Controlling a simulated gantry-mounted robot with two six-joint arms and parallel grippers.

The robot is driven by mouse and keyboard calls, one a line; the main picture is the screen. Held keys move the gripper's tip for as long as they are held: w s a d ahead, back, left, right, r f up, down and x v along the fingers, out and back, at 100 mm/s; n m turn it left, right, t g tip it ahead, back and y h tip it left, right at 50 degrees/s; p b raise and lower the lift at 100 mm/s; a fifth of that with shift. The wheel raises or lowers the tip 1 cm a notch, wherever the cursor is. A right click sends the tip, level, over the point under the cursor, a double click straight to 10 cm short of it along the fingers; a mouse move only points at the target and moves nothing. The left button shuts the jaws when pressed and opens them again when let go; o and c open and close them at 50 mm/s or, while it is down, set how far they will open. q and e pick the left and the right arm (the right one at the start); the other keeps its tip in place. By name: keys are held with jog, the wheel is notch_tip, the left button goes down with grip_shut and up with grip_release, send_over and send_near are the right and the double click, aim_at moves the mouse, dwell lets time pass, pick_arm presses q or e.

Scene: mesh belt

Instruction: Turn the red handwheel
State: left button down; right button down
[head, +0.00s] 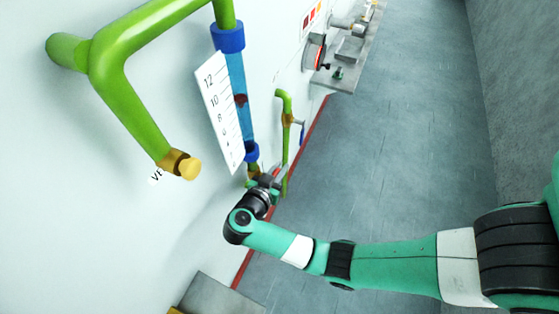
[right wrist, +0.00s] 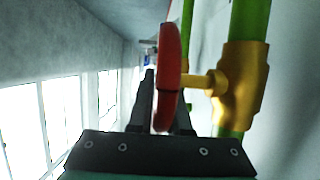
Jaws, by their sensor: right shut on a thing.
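The red handwheel (right wrist: 169,75) shows edge-on in the right wrist view, on a short brass stem that joins a brass valve body (right wrist: 242,85) on a green pipe. My right gripper (right wrist: 160,112) is shut on the handwheel's rim, with one finger on each side. In the head view my right gripper (head: 271,175) is at the valve below the sight glass, and it hides most of the wheel there. My left gripper is in neither view.
A blue-capped sight glass (head: 240,95) with a white scale plate (head: 218,112) stands above the valve. A thick green pipe (head: 130,95) with a yellow-ended brass fitting (head: 185,166) juts from the wall. A grey floor (head: 400,130) lies clear to the right.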

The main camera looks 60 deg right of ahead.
jog(key=c, duration=0.9)
grip_release()
jog(key=shift+o, duration=0.2)
jog(key=p+v, duration=0.1)
jog(key=v, duration=0.7)
jog(key=shift+p, duration=0.3)
jog(key=p+v, duration=0.2)
jog(key=v, duration=0.1)
jog(key=shift+s+a+p, duration=0.1)
jog(key=shift+a+p, duration=0.25)
